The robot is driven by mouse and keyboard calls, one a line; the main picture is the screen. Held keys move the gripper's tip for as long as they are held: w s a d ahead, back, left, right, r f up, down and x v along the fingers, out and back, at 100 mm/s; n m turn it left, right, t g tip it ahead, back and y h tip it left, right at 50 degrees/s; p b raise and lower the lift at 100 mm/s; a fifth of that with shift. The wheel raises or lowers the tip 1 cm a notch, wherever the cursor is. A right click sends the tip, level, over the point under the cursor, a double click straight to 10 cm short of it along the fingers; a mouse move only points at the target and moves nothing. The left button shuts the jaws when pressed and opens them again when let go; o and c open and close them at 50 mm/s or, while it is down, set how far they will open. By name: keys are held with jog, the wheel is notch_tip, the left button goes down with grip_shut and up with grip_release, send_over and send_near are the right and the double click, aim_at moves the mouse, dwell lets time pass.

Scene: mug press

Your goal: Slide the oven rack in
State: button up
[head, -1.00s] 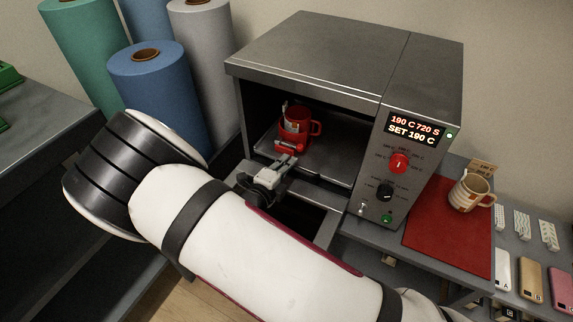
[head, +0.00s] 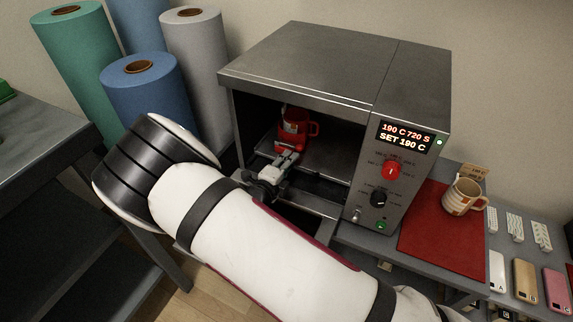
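The grey oven (head: 300,62) stands open at the front, with a dark interior. Its flat rack (head: 333,156) lies inside, with a red mug (head: 293,128) upright on its left part. My gripper (head: 288,157) reaches in at the oven's lower left opening, at the rack's front edge and just in front of the mug. Whether its fingers are closed on the rack edge or only touch it cannot be made out. My white arm hides part of the area below the opening.
The oven's control panel (head: 393,165) reads 190 C 720 S and SET 190 C. To the right are a red mat (head: 440,240), a beige striped mug (head: 462,197) and several phone cases. Rolls of material (head: 150,95) stand close on the left.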

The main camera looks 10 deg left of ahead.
jog(key=shift+s, duration=0.1)
jog(key=v, duration=1.2)
dwell(0.4)
